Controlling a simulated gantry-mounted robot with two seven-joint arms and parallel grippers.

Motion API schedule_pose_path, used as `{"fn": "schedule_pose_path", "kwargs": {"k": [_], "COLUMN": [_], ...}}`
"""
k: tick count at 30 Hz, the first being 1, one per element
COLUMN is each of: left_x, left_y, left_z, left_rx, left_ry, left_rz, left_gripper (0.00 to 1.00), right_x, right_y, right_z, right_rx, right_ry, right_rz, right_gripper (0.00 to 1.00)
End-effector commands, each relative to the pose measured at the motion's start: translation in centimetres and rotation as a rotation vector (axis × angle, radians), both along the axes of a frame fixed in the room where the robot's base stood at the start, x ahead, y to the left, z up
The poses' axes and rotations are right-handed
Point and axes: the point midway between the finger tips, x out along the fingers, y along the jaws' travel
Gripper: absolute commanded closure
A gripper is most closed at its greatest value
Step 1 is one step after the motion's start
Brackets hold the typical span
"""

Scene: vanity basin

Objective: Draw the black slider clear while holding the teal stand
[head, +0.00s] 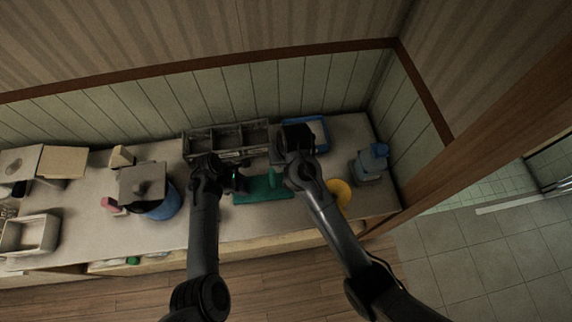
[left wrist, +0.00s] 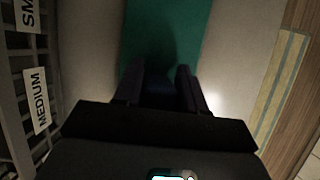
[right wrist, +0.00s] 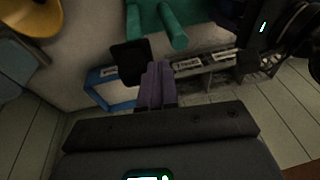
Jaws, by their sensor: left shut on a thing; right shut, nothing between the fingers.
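The teal stand (head: 262,190) lies on the counter, its flat base toward the front; it fills the top of the left wrist view (left wrist: 165,30). My left gripper (head: 238,182) is at the stand's left end, shut on it; the gripped part is dark in the left wrist view. A teal post (right wrist: 172,28) shows in the right wrist view. A black slab, apparently the black slider (right wrist: 129,62), appears apart from the post, beside my right fingertips (right wrist: 155,70). My right gripper is shut and empty; whether it touches the slab is unclear. In the head view my right arm hides the slider.
A grey compartment organizer (head: 230,138) stands behind the stand against the wall. A blue-rimmed tray (head: 318,132) is at its right. A yellow round object (head: 338,192) and a blue-topped bottle (head: 372,160) stand to the right. A blue container (head: 160,205) is to the left.

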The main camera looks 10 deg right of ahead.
Motion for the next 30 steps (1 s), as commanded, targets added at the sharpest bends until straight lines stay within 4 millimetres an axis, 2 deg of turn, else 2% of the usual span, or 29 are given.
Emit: {"fn": "schedule_pose_path", "kwargs": {"k": [12, 23, 30], "left_x": [-0.1, -0.1, -0.1], "left_y": [0.0, 0.0, 0.0], "left_z": [-0.1, -0.1, -0.1], "left_rx": [0.000, 0.000, 0.000], "left_ry": [0.002, 0.002, 0.002], "left_rz": [0.000, 0.000, 0.000], "left_gripper": [1.00, 1.00, 1.00], "right_x": [0.0, 0.0, 0.0], "right_y": [0.0, 0.2, 0.7], "right_z": [2.1, 3.2, 5.1], "right_rx": [0.000, 0.000, 0.001], "right_ry": [-0.001, -0.001, -0.002], "right_rz": [0.001, 0.000, 0.001], "right_gripper": [1.00, 1.00, 1.00]}}
